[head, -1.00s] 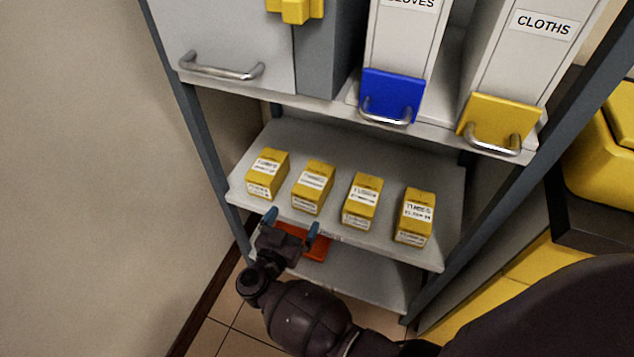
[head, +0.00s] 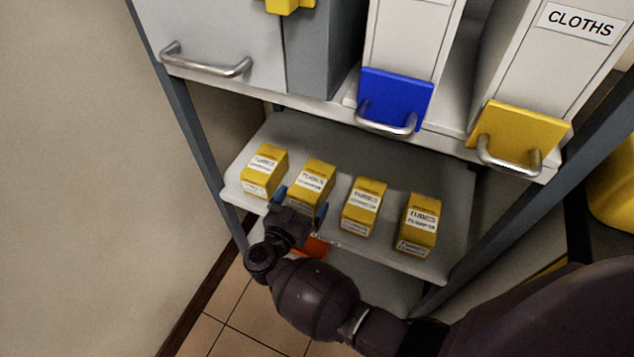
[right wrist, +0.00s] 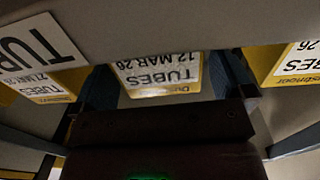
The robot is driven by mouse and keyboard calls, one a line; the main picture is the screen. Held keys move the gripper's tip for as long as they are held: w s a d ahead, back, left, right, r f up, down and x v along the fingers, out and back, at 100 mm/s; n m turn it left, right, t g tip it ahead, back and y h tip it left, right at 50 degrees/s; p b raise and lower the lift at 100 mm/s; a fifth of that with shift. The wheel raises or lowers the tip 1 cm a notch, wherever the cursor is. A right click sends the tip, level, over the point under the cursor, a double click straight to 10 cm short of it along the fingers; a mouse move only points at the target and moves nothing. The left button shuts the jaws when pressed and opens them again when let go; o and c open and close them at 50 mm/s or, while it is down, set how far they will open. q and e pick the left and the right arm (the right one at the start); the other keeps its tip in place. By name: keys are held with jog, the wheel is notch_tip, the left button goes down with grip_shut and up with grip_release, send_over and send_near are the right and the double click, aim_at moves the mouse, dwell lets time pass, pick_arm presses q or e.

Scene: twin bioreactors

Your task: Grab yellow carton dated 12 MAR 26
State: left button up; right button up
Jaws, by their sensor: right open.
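Several yellow cartons with white labels stand in a row on the shelf. In the right wrist view the carton between my fingers (right wrist: 158,75) reads TUBES, 12 MAR 26, upside down. It is the second carton from the left (head: 312,183) in the head view. My right gripper (head: 300,204) is open at the shelf's front edge, one blue fingertip toward each side of this carton's front. Its fingers also show in the right wrist view (right wrist: 165,85). Whether they touch the carton cannot be told. My left gripper is not in view.
Neighbouring cartons stand close on the left (head: 264,170) and right (head: 364,207), with another at far right (head: 419,225). The shelf (head: 385,160) is bare behind them. Bins with blue (head: 395,97) and yellow (head: 520,130) fronts hang above. An orange object (head: 314,247) lies below.

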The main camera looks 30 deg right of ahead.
jog(key=shift+w+d, duration=0.15)
jog(key=shift+d, duration=0.05)
jog(key=shift+a, duration=0.1)
jog(key=shift+c, duration=0.5)
jog(key=c, duration=0.9)
jog(key=shift+r, duration=0.15)
